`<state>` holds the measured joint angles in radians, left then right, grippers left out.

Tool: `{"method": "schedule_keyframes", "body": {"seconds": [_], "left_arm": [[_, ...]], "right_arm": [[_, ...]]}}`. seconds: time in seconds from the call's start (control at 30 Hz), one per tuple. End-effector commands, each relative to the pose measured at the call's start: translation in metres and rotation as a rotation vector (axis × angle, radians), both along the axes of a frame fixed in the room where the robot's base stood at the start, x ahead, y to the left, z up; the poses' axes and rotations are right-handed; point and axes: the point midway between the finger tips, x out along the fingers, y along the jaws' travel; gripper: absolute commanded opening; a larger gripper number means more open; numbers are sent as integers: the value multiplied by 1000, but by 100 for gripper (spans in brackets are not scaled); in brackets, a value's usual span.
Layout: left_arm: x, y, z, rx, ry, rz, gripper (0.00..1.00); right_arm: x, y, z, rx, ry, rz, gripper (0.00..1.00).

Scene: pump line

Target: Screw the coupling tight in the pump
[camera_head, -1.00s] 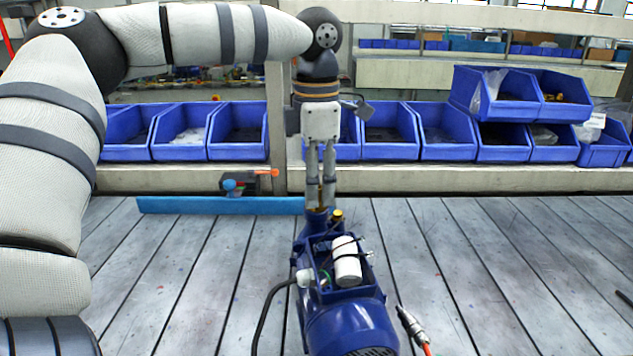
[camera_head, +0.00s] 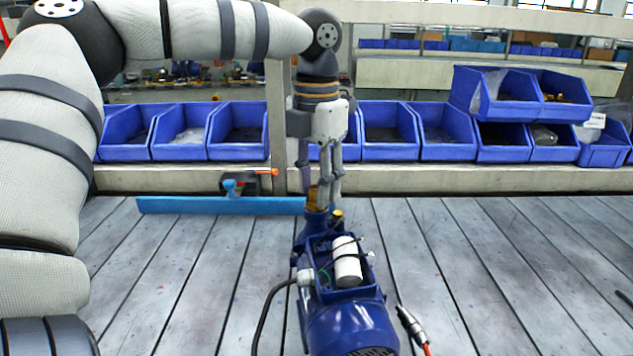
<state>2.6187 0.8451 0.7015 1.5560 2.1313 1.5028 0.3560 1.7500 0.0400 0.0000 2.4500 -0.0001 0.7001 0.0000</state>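The blue pump (camera_head: 350,322) stands on the slatted table, its port end pointing away from me. The brass-coloured coupling (camera_head: 313,196) stands upright at the pump's far port, its lower end inside the blue opening. My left gripper (camera_head: 316,194) points down over it from above, one finger in front on the right and the other behind on the left. The fingers close in on the coupling and appear shut on it; the near finger hides part of it. How deep the coupling sits in the port cannot be seen. My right gripper is out of view.
A blue bar (camera_head: 220,205) lies at the table's back edge on the left. Blue bins (camera_head: 448,140) line the shelf behind. A black cable (camera_head: 263,315) runs left of the pump, and a tool with a red end (camera_head: 411,325) lies right of it.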

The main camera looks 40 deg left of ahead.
Motion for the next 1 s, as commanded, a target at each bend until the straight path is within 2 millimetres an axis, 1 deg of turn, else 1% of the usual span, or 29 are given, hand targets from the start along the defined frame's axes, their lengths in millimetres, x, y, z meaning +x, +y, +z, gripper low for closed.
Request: {"method": "schedule_keyframes", "body": {"seconds": [0.1,0.13,0.17,0.2,0.27,0.3,0.43,0.6,0.63,0.87,1.0], "left_arm": [[0,0,0,0,0,-1,35],[0,0,0,0,0,-1,33],[0,0,0,0,0,-1,26],[0,0,0,0,0,-2,17],[0,0,0,0,0,-2,3],[0,0,0,0,0,-2,0],[0,0,0,0,0,-17,0],[0,0,-1,0,2,-272,0],[0,0,-1,0,2,-295,0],[0,0,0,1,1,-313,0],[0,0,-1,0,1,-525,0]], "right_arm": [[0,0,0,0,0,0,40],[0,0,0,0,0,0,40],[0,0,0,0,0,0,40],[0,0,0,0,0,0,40],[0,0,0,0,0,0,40],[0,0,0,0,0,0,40],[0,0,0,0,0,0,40],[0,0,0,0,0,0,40],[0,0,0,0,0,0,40],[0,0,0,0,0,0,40],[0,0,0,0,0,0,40]]}}
